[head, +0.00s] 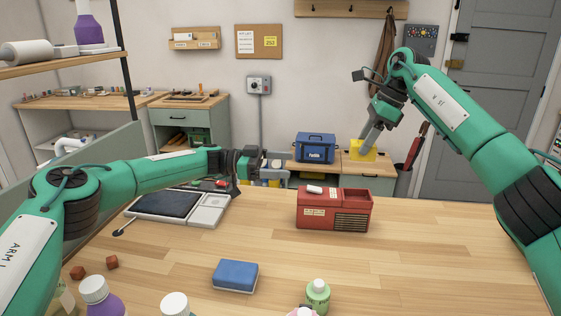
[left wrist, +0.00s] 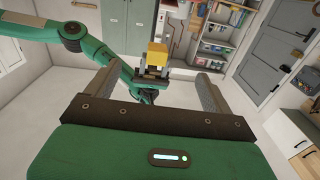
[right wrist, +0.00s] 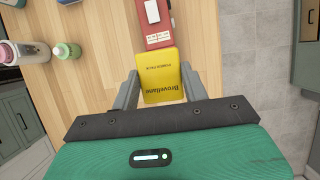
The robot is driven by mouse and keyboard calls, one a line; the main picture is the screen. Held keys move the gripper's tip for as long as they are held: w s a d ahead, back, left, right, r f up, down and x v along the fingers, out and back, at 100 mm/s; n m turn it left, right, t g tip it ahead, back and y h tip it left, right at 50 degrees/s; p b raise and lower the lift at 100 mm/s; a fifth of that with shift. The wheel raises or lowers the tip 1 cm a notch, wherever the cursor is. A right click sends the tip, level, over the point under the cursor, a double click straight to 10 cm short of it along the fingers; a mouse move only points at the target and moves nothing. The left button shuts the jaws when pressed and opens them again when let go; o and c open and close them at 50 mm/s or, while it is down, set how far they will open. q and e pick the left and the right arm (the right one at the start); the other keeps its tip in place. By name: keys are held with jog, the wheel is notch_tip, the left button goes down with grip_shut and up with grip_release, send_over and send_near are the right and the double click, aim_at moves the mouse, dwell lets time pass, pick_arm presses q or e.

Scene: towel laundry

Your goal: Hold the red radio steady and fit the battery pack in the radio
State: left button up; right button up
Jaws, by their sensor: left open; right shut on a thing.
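The red radio (head: 320,219) stands upright on the wooden table, right of centre, with a dark recess in its top and a small white piece on its top left. Its end also shows at the top of the right wrist view (right wrist: 153,30). My right gripper (head: 369,139) is shut on the yellow battery pack (head: 370,154), held in the air behind and right of the radio. The pack's lettered face shows in the right wrist view (right wrist: 160,76). My left gripper (head: 283,168) is open and empty, behind and left of the radio, not touching it.
A tablet-like device (head: 165,205) lies at the table's back left. A blue block (head: 236,276) and several bottles, one green (head: 318,294), are at the front. A blue case (head: 315,148) stands on a cabinet behind. The table right of the radio is clear.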

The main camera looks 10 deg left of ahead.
pick_arm(q)
send_near(311, 189)
jog(key=w+d+f, duration=0.1)
jog(key=d, duration=0.8)
jog(key=shift+d+r, duration=0.1)
jog(key=c, duration=1.4)
pick_arm(e)
jog(key=shift+n, duration=0.3)
notch_tip(311, 189, down, 5)
jog(key=shift+f, duration=2.65)
